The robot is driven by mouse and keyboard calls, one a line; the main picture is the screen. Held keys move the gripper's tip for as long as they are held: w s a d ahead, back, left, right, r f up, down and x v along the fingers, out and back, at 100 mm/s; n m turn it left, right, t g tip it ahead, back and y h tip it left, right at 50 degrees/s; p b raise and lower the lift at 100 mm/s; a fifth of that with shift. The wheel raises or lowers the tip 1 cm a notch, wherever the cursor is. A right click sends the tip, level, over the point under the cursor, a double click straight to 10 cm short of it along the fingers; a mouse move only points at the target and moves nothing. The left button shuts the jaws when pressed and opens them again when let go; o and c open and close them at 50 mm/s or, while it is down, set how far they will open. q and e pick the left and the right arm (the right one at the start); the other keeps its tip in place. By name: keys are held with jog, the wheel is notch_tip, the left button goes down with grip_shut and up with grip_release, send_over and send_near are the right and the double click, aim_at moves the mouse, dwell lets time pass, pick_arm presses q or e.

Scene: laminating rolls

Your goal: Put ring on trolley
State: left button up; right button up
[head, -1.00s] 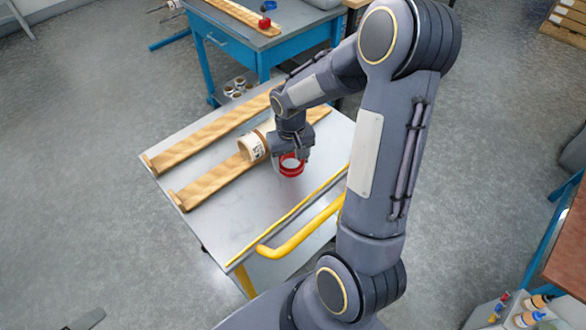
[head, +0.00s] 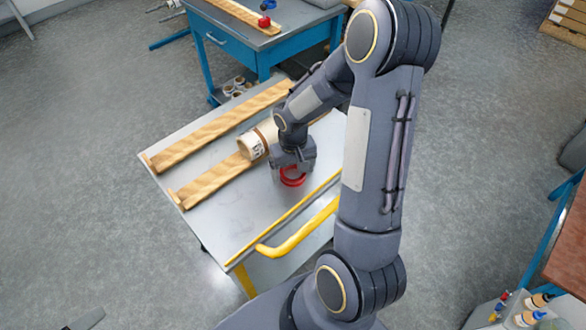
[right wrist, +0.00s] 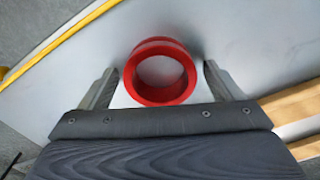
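The red ring (head: 293,182) is on the grey top of the trolley (head: 235,205), close to the yellow-edged side. The right wrist view shows the ring (right wrist: 160,97) lying flat, hole upward. My right gripper (head: 294,170) points down over it. In the right wrist view its two fingers stand on either side of the ring with a gap on each side, so it is open and not gripping. A grey piece at the bottom left edge of the head view may be part of my left gripper (head: 86,320); its fingers cannot be made out.
Two wooden racks (head: 205,132) lie along the trolley top, and a cream roll (head: 252,146) sits on the nearer one, beside my right gripper. The trolley has a yellow handle (head: 290,239). A blue table (head: 230,48) with a small red object stands behind.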

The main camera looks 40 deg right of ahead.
notch_tip(320, 180, up, 11)
jog(key=s+a+r+n+t+y, duration=0.1)
jog(key=s+a+r+t+y, duration=0.1)
jog(key=s+a+r, duration=0.2)
jog(key=s+a+r+n+t+y, duration=0.1)
jog(key=s+a+r+t, duration=0.2)
jog(key=s+a+r, duration=0.2)
jog(key=s+a, duration=0.3)
jog(key=s, duration=0.3)
jog(key=shift+s+a+r+t+y+p, duration=0.2)
jog(key=shift+s+t+y+p, duration=0.1)
jog(key=shift+y+p, duration=0.1)
dwell(1.4)
